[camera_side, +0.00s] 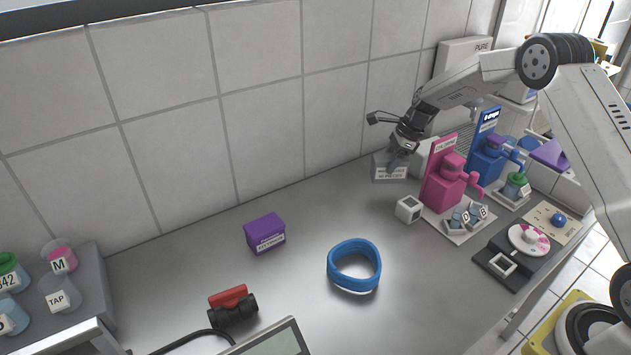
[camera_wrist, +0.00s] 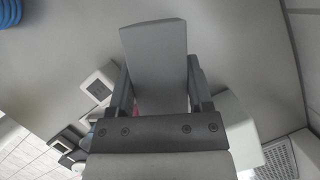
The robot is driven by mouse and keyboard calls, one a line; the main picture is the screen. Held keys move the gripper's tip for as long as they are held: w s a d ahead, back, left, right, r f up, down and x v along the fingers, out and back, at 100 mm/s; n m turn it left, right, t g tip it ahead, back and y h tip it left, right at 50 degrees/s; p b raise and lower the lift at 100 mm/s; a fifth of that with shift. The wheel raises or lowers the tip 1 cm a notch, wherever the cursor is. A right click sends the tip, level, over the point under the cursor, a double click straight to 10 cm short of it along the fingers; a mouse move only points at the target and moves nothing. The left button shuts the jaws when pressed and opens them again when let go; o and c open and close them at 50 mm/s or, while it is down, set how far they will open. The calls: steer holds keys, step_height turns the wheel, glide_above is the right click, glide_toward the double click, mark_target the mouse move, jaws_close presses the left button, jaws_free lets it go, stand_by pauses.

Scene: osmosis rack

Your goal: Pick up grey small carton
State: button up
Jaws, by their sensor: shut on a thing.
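The grey small carton (camera_side: 388,170) is at the back of the bench in the side view, with a white label on its front. My gripper (camera_side: 398,158) is above and around it, with the fingers shut on it. In the wrist view the carton (camera_wrist: 157,55) stands up between the two fingers of my gripper (camera_wrist: 158,85). In the side view the carton appears a little above the bench, but I cannot tell how far. The fingers partly hide its sides.
A pink dispenser (camera_side: 443,185) and a blue dispenser (camera_side: 487,160) stand to the right. A small white cube (camera_side: 409,209) lies just in front. A purple box (camera_side: 265,234), blue ring (camera_side: 354,280) and red-black fitting (camera_side: 232,306) lie leftward. The back bench between purple box and carton is clear.

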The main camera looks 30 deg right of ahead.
steer(key=s+a+r, duration=0.2)
steer(key=s+r, duration=0.6)
steer(key=s, duration=0.4)
steer(key=shift+s, duration=0.1)
steer(key=shift+a, duration=0.15)
stand_by(0.5)
